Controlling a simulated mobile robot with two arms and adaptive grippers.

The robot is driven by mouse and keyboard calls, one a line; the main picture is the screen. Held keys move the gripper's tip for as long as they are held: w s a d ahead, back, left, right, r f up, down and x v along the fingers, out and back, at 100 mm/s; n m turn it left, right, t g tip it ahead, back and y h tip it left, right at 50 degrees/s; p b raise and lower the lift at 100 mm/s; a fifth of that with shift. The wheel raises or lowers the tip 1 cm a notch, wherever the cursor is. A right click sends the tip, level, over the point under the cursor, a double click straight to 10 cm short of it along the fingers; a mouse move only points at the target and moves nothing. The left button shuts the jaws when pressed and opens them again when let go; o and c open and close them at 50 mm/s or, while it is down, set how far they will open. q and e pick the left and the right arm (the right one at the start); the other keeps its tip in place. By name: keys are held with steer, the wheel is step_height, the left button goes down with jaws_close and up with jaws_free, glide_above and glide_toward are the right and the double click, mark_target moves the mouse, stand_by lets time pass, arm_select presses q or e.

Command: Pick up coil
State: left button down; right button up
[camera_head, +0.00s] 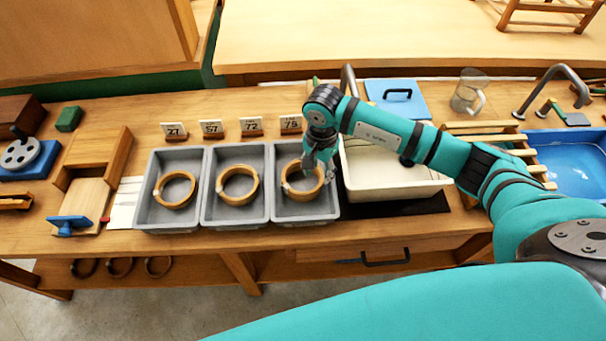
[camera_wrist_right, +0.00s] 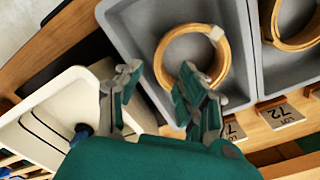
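Three wooden coils lie in grey trays: the left coil (camera_head: 175,206), the middle coil (camera_head: 238,202) and the right coil (camera_head: 302,196). My right gripper (camera_head: 320,168) is over the right tray (camera_head: 333,213), at the right side of its coil. In the right wrist view my right gripper (camera_wrist_right: 155,88) is open and empty. One finger overlaps the near edge of the coil (camera_wrist_right: 164,50); the other is outside the ring, near the tray wall. I cannot tell whether a finger touches the coil. My left gripper is not in view.
Number cards (camera_head: 251,127) stand behind the trays. A cream basin (camera_head: 395,187) is right of the trays, under my right arm. A blue sink (camera_head: 575,160), a glass jug (camera_head: 468,92) and a wooden rack (camera_head: 530,155) are further right. A wooden box (camera_head: 97,160) is at left.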

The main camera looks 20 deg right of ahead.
mark_target(317, 187)
steer(key=shift+f, duration=0.7)
steer(key=shift+s+a+f+p, duration=0.1)
steer(key=shift+f+p, duration=0.15)
steer(key=shift+p, duration=0.1)
steer(key=f, duration=0.1)
steer(key=f+p, duration=0.1)
steer(key=f, duration=0.1)
steer(key=shift+s+a+f+p, duration=0.15)
steer(key=shift+s+f+p, duration=0.1)
steer(key=shift+f+p, duration=0.05)
steer(key=shift+f, duration=0.6)
jaws_close()
